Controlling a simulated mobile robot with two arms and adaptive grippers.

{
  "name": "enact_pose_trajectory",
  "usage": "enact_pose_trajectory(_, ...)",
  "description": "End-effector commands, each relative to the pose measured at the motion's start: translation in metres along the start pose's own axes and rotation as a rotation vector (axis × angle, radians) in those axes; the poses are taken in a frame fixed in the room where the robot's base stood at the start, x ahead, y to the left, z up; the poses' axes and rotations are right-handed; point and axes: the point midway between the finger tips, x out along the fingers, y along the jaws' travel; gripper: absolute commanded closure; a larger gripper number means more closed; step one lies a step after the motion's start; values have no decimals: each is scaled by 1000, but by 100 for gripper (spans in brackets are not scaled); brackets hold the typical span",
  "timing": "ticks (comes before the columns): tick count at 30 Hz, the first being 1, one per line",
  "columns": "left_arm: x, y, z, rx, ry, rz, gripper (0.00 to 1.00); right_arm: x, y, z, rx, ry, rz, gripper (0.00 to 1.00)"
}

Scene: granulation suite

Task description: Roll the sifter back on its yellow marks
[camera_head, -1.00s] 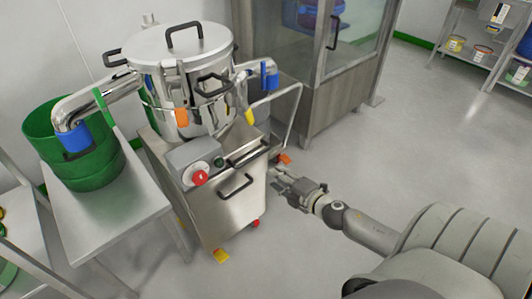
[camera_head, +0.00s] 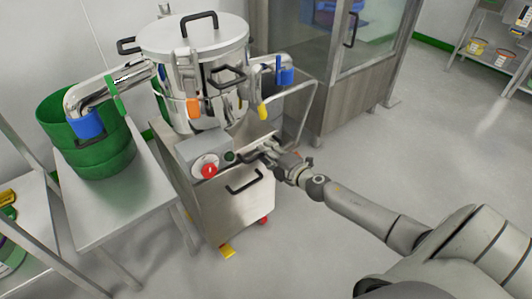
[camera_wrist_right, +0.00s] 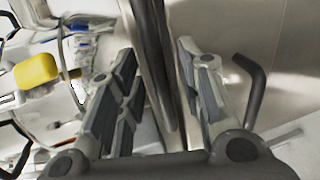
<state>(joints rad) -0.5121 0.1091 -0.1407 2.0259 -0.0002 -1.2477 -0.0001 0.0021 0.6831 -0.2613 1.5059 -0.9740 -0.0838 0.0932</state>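The sifter (camera_head: 192,65) is a steel drum with a lid and black handles, upright on a steel wheeled cart (camera_head: 235,205). The cart front has a red knob (camera_head: 206,170) and a lower black handle (camera_head: 244,181). A yellow piece (camera_head: 227,250) shows at its front bottom corner; I cannot tell if it is a floor mark or a caster part. My right gripper (camera_head: 266,153) is at the cart's upper front edge, covering part of the upper handle. In the right wrist view its fingers (camera_wrist_right: 160,95) are apart, with steel edges visible between them. My left gripper is out of view.
A steel table (camera_head: 120,205) with a green tub (camera_head: 85,135) stands close to the sifter's left. A glass-fronted cabinet (camera_head: 345,85) stands behind right, and shelves (camera_head: 490,45) at the far right. Grey floor (camera_head: 430,140) is clear to the right.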

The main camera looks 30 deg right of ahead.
Motion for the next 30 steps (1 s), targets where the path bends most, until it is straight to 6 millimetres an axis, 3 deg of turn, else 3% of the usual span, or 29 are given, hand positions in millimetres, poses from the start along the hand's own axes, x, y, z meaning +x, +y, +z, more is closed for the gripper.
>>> enact_pose_trajectory(5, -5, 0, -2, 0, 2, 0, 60, 10, 0, 0, 1, 0, 1, 65)
enact_pose_trajectory(14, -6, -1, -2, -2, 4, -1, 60, 11, 0, 0, 1, 0, 0, 65)
enact_pose_trajectory(22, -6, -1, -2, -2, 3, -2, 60, 11, 0, 0, 1, 0, 0, 100)
enact_pose_trajectory(30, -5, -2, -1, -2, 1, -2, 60, 11, 0, 0, 1, 0, -1, 100)
